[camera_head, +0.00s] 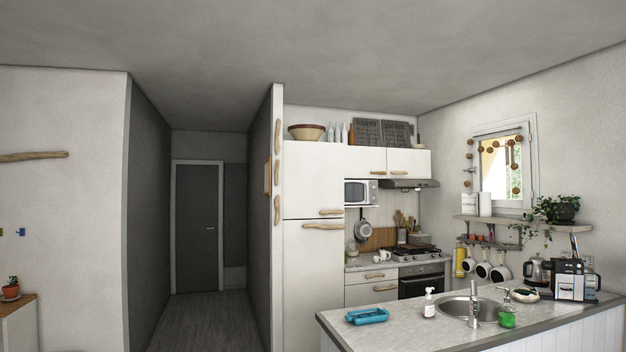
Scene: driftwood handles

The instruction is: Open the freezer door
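A tall white two-door fridge unit stands at the left end of the kitchen, beside the partition wall. Its smaller upper door (312,178), which looks like the freezer door, is closed. A driftwood handle (331,212) lies across the lower right of this door. The larger lower door (312,285) is also closed, with another driftwood handle (322,226) near its top edge. The two handles sit close together, one above the other. Neither of my grippers shows in this view, and both fridge handles are untouched.
The partition wall (277,200) borders the fridge on the left. The corridor floor (207,322) is clear.

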